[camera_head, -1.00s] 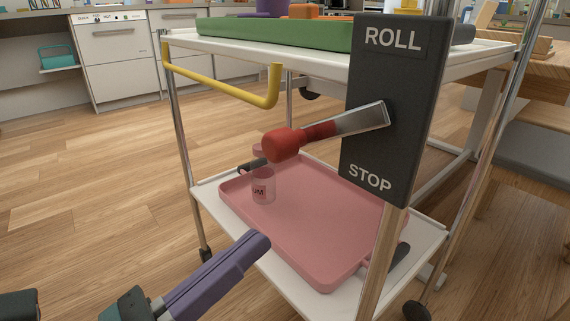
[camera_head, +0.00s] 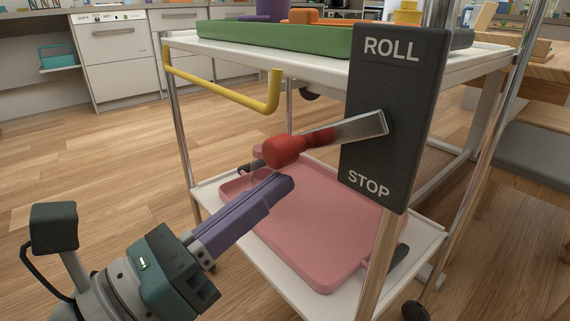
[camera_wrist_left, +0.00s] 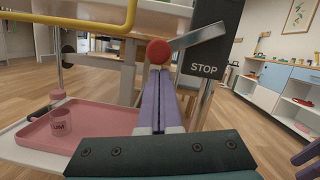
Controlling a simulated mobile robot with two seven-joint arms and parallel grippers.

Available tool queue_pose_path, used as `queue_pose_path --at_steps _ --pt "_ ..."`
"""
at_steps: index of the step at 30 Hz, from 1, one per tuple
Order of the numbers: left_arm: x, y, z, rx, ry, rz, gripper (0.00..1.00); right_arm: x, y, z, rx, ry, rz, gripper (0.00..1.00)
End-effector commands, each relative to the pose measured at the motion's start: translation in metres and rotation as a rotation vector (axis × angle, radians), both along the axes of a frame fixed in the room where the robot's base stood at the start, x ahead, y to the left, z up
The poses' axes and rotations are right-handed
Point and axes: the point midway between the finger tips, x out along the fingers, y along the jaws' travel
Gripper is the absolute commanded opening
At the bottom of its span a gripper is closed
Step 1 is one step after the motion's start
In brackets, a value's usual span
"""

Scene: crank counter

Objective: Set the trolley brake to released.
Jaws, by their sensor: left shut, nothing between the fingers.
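The trolley brake is a lever with a red knob (camera_head: 284,151) and a flat metal arm (camera_head: 350,129) on a dark plate (camera_head: 393,115) marked ROLL at the top and STOP at the bottom. The lever points left and slightly down, between the two words. My left gripper (camera_head: 284,184) is shut and empty, with its purple fingertips just below the knob. In the left wrist view the red knob (camera_wrist_left: 159,52) shows just beyond the fingertips (camera_wrist_left: 160,75); I cannot tell whether they touch. My right gripper is not seen in the head view.
The trolley has a yellow handle (camera_head: 225,88), a green tray (camera_head: 275,36) on its upper shelf and a pink tray (camera_head: 310,235) on its lower shelf. Open floor lies to the left.

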Motion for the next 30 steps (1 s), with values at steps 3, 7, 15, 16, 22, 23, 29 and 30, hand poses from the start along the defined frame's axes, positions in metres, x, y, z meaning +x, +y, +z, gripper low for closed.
queue_pose_path --at_steps 3,7,15,16,22,23,29,30 --pt "0.001 0.002 0.001 0.015 -0.017 0.001 0.0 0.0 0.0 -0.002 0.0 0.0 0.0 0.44" --pt "0.003 0.003 0.003 0.035 -0.035 0.0 0.0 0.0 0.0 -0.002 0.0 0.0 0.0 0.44" --pt "0.005 0.005 0.006 0.063 -0.064 0.0 0.0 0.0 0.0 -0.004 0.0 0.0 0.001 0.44" --pt "0.005 0.005 0.007 0.066 -0.068 0.0 0.0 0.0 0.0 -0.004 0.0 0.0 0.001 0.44" --pt "0.008 0.008 0.011 0.102 -0.106 0.0 0.0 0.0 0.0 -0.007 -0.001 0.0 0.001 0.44" --pt "0.008 0.008 0.012 0.111 -0.115 0.0 0.0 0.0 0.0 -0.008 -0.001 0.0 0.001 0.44" --pt "0.014 0.014 0.021 0.198 -0.204 0.0 0.0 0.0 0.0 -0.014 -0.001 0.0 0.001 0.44" --pt "0.015 0.015 0.024 0.223 -0.229 0.0 0.0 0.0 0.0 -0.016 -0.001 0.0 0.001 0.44"
